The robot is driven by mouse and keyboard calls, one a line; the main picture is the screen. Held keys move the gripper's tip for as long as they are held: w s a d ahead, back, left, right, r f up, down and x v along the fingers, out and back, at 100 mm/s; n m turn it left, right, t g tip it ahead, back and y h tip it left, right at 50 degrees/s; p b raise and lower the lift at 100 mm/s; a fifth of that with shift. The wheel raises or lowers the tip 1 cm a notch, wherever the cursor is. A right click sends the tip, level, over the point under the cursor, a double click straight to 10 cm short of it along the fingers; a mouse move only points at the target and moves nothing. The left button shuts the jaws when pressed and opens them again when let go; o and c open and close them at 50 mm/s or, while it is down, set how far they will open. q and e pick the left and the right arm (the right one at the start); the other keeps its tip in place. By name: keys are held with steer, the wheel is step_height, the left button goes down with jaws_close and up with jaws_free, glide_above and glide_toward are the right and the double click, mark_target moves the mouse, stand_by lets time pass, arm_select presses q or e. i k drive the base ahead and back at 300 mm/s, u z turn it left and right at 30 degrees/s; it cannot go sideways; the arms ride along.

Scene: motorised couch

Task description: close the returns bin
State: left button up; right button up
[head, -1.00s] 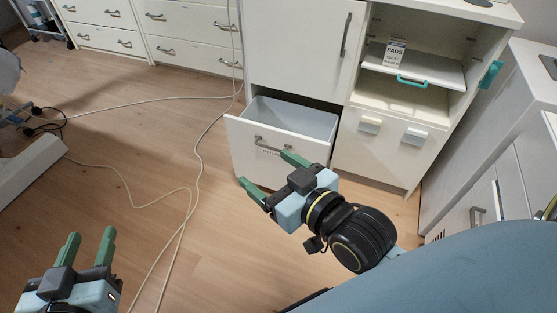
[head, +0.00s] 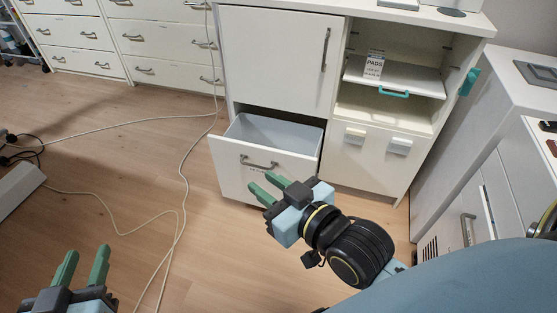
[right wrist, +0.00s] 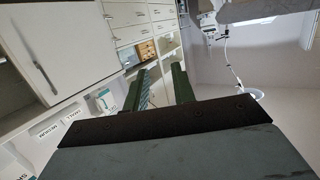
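The returns bin (head: 232,172) is a white tilt-out or pull-out front low in the white cabinet, standing open with its grey inside showing. Its metal bar handle (head: 258,163) is on the front. My right gripper (head: 262,183) is just in front of the bin, with its green fingertips a little below the handle in the picture. Its fingers are apart with nothing between them; whether they touch the front I cannot tell. The fingers also show apart in the right wrist view (right wrist: 158,85). My left gripper (head: 87,252) is open and empty over the floor at lower left.
An open shelf (head: 420,80) with a teal handle and a PADS box (head: 374,65) is right of the bin. A pale cable (head: 182,180) runs across the wooden floor. A white counter (head: 470,140) stands at the right.

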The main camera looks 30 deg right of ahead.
mark_target(253, 145)
steer(key=z, duration=0.4)
steer(key=i, duration=0.85)
